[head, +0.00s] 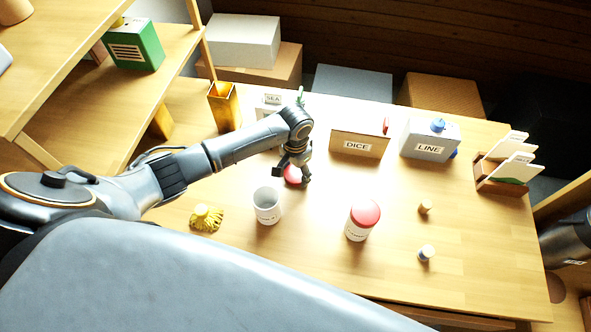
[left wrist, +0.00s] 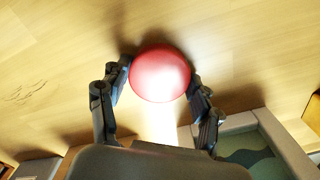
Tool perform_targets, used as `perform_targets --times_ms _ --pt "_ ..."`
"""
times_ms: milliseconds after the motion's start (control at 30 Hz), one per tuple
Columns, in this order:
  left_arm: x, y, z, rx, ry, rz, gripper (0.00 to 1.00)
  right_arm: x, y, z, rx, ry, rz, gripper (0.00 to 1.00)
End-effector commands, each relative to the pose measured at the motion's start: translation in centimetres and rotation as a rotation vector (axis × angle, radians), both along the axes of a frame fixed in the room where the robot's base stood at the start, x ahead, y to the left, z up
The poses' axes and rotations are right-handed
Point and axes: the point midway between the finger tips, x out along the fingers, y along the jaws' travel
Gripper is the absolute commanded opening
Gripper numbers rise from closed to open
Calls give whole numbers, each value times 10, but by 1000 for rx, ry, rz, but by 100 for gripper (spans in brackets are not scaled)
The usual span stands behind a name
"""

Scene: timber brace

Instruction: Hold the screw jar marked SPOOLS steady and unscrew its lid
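My left gripper (head: 294,178) reaches over the middle of the table. Its fingers (left wrist: 160,72) lie against both sides of a round red lid (left wrist: 160,75), low over or on the table. The lid also shows under the gripper in the head view (head: 292,174), with no jar body visible below it. An open white jar (head: 267,208) stands upright just in front and to the left. A white jar with a red lid (head: 362,219) stands upright to the right. Both jar labels are too small to read. My right gripper is out of view.
A yellow tufted thing (head: 206,218) lies left of the open jar. Two small pieces (head: 425,206) (head: 426,252) stand at right. The DICE box (head: 360,139), LINE box (head: 430,138) and card rack (head: 508,178) line the back. The front middle is clear.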

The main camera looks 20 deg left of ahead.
Motion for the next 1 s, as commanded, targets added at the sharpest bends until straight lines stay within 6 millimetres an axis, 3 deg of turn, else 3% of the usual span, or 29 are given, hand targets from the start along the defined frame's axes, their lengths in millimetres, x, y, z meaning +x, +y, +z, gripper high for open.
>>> perform_targets --times_ms 33,100,567,1000 --pt "0 0 0 0 0 0 72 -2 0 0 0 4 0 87" --pt "0 0 0 0 0 0 86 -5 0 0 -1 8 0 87" --pt "1 0 8 -1 -2 -1 86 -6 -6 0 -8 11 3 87" --pt "1 0 95 -1 -4 -1 86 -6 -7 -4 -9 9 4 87"
